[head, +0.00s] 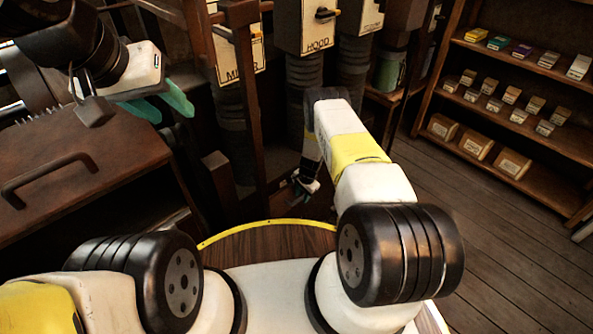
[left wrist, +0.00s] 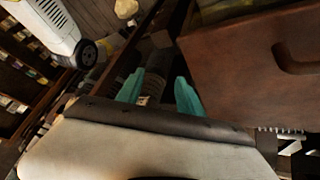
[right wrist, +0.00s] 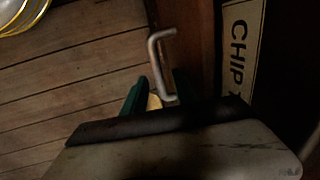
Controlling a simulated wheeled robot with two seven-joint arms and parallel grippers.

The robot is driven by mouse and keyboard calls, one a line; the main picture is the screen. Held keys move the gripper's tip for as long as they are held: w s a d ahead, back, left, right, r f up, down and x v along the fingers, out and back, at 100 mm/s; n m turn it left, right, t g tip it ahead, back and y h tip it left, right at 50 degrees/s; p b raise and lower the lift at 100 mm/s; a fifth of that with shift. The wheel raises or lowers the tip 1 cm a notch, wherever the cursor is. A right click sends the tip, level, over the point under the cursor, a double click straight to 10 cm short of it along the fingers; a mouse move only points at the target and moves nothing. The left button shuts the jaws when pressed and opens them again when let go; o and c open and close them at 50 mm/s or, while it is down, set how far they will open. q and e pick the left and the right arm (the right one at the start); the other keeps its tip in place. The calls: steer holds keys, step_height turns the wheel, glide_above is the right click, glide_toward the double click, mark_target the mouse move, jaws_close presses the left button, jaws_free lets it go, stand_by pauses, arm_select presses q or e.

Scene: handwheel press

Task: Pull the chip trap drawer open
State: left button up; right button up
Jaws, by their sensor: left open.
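The chip trap drawer shows in the right wrist view as a dark reddish-brown front (right wrist: 195,40) with a pale metal bar handle (right wrist: 160,60). A cream label (right wrist: 240,45) reading "CHIP" is beside it, its remainder hidden. My right gripper (right wrist: 157,95) is open, its green fingers on either side of the handle's near end; I cannot tell whether they touch it. In the head view my right gripper (head: 305,184) is low beside the dark machine frame. My left gripper (head: 163,102) is open and empty, also in the left wrist view (left wrist: 158,88).
A brown cabinet (head: 110,140) with a dark handle stands at left, near my left gripper. Hood and other labelled boxes (head: 300,25) with ribbed ducts stand at the back. Shelves (head: 520,80) stand at right. The plank floor (head: 440,210) is open.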

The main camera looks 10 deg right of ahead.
steer(key=shift+c, duration=0.4)
jaws_close()
stand_by(1.1)
